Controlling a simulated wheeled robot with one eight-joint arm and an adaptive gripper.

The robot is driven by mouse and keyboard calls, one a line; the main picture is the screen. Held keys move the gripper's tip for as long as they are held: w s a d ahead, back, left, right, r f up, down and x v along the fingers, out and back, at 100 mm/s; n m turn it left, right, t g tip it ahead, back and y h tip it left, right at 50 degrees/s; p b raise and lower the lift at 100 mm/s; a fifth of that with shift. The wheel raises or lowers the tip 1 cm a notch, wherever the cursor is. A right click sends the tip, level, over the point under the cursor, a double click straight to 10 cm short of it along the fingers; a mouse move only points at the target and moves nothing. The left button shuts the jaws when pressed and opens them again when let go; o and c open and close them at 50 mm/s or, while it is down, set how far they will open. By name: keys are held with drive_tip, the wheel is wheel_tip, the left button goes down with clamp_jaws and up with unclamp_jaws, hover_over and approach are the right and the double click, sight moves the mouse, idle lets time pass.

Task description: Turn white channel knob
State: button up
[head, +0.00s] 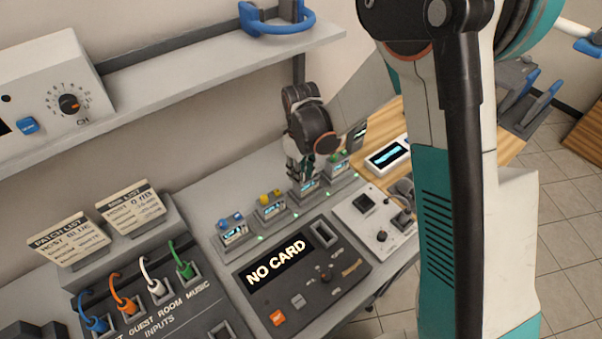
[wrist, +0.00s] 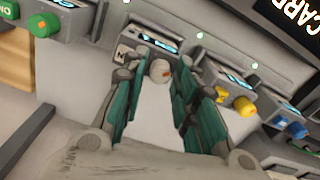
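The white channel knob (wrist: 160,70) shows in the wrist view on the front of its channel module (wrist: 150,38), which has a small lit screen. In the head view my gripper hides the knob, and only part of its module (head: 308,187) shows. My gripper (wrist: 160,75) is open, with its green-padded fingers on either side of the knob. A gap shows between the knob and each finger. In the head view my gripper (head: 301,172) points down at the white module, between the yellow and green modules.
Neighbouring modules carry a yellow knob (wrist: 244,106), a blue knob (wrist: 297,130) and a green knob (wrist: 44,25). A console reading NO CARD (head: 276,262) stands in front. A patch panel with coloured plugs (head: 150,290) is at left. A shelf (head: 180,85) runs above.

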drive_tip(key=shift+f, duration=0.15)
clamp_jaws()
drive_tip(key=shift+m+b, duration=0.3)
drive_tip(key=shift+m, duration=0.4)
drive_tip(key=shift+m+b, duration=0.65)
drive_tip(key=shift+m, duration=1.65)
